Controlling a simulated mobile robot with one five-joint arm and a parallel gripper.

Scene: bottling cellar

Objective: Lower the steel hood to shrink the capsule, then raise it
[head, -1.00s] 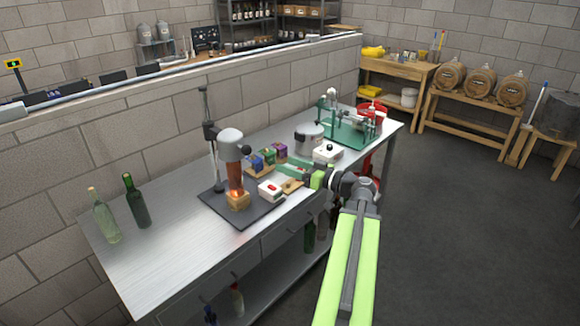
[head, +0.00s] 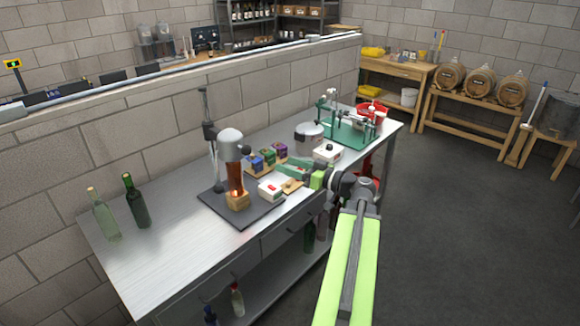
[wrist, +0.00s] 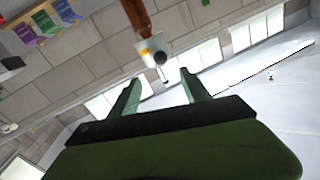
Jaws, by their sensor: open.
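The steel hood (head: 229,143) is a grey rounded head on an upright stand at the middle of the workbench. Below it is a brown bottle (head: 235,178), upright on a wooden block (head: 237,201); I cannot make out the capsule. My gripper (head: 283,168) is to the right of the hood and lower, open and empty, apart from it. In the wrist view the picture is upside down: the grey hood (wrist: 151,48) with a black knob (wrist: 160,58) shows beyond the open fingers (wrist: 159,83), and the brown bottle (wrist: 137,15) is above it.
A white box with a red mark (head: 271,189) sits right of the block on the dark plate (head: 240,216). Coloured packs (head: 266,158) and a grey pot (head: 308,136) stand behind my gripper. Two green bottles (head: 136,203) stand at left. The bench's front left (head: 160,265) is clear.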

